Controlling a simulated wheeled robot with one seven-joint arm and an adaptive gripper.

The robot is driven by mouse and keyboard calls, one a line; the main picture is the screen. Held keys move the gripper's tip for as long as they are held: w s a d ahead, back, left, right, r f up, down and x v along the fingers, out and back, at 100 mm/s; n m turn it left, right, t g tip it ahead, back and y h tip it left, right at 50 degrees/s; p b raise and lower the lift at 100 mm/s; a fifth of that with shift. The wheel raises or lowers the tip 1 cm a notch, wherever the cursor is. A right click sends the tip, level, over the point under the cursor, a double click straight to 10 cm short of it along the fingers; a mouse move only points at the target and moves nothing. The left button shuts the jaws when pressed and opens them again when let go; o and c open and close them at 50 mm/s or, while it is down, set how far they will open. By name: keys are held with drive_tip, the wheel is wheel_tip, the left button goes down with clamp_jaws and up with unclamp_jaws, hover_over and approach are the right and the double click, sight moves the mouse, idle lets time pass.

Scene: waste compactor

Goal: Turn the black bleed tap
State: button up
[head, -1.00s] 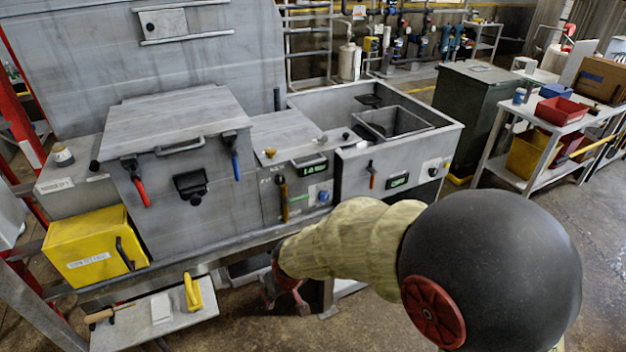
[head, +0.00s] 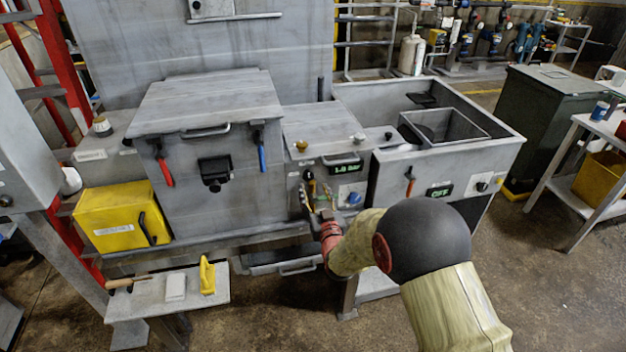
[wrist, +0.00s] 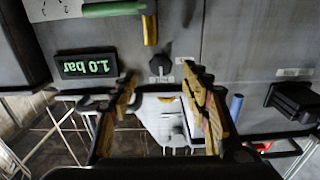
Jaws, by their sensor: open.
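The black bleed tap (wrist: 160,66) is a small dark knob on the grey front panel, with a pale label beside it. In the head view the tap (head: 307,174) shows above a yellow lever, left of the lit pressure display. My gripper (wrist: 160,80) is open, and its two tan fingers point at the panel. In the wrist view the tap appears between the fingertips, near their ends; I see no contact. In the head view my gripper (head: 320,205) is in front of the panel, just below the tap.
The display (wrist: 87,66) reads 1.0 bar, upside down in the wrist view. The yellow lever (wrist: 150,28) is close to the tap. A blue handle (head: 262,155) and a black latch (head: 214,172) are to the left. A small shelf (head: 150,300) stands lower left.

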sight(309, 178)
drive_tip(key=b+x, duration=0.1)
drive_tip(key=x, duration=0.6)
drive_tip(key=shift+a+f, duration=0.1)
drive_tip(key=shift+c, duration=0.7)
drive_tip(key=c, duration=1)
drive_tip(key=shift+o, duration=0.2)
